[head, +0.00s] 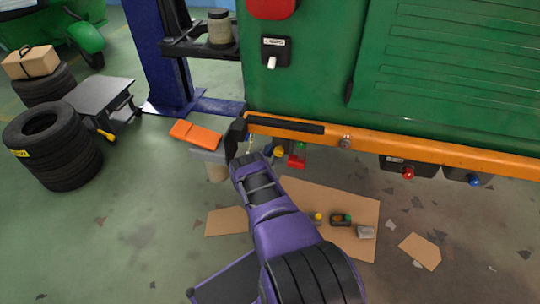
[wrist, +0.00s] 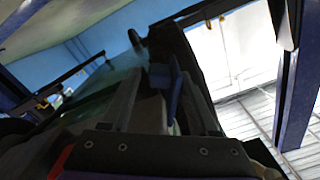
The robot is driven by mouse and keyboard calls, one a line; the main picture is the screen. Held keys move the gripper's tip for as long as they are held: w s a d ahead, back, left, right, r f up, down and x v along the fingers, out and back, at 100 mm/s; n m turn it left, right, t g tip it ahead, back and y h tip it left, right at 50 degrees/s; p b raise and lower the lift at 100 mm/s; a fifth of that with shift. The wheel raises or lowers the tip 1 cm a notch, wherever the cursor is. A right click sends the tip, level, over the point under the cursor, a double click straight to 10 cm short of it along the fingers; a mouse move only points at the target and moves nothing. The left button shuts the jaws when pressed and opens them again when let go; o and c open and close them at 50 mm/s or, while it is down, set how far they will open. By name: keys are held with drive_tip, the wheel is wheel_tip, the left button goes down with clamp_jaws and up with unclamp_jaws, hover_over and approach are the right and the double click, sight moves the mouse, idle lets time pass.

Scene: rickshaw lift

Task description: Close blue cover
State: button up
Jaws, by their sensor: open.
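A small dark box with a blue knob-like part (head: 474,181) hangs under the orange beam at the right in the head view. I cannot tell whether this is the blue cover or whether it is open. My gripper (head: 232,142) is at the left end of the beam, well left of that box, and partly hidden by my purple arm. The wrist view is tilted and dark. A blue upright piece (wrist: 174,90) shows close ahead there, and I cannot tell what it belongs to. My gripper is open with nothing visibly held.
The green vehicle body (head: 440,70) with its orange beam (head: 400,149) fills the right. A similar box with a red knob (head: 408,173) hangs beside the blue one. A blue lift post (head: 160,50), tires (head: 52,150) and a cart (head: 98,95) stand left. Cardboard (head: 345,205) lies below.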

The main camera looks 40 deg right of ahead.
drive_tip(key=shift+w+d, duration=0.3)
drive_tip(key=shift+d, duration=0.05)
drive_tip(key=shift+c, duration=0.2)
